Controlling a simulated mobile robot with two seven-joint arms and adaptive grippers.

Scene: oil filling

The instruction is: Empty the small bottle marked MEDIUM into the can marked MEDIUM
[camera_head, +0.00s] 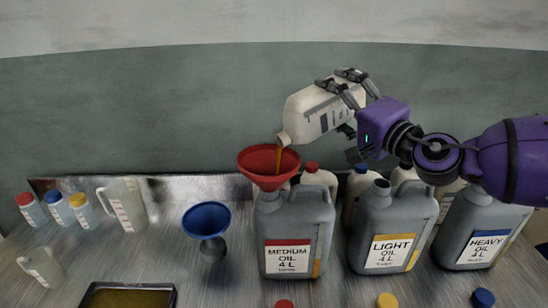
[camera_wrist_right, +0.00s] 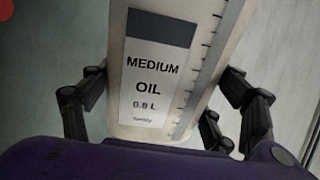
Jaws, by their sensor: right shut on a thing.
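The small bottle (camera_head: 322,112) is white and tilted, mouth down to the left. Its label (camera_wrist_right: 152,85) reads MEDIUM OIL in the right wrist view. My right gripper (camera_head: 345,88) is shut on the bottle near its base. A thin amber stream (camera_head: 279,160) runs from the mouth into a red funnel (camera_head: 268,163). The funnel sits in the neck of the grey can (camera_head: 300,222) marked MEDIUM OIL 4 L. The oil level inside the bottle and can does not show. My left gripper is not in view.
Grey cans marked LIGHT (camera_head: 393,222) and HEAVY (camera_head: 485,228) stand to the right, with white bottles behind. A blue funnel (camera_head: 207,219), a clear jug (camera_head: 126,203) and several small bottles stand left. A dark tray (camera_head: 163,288) and loose caps (camera_head: 387,300) lie in front.

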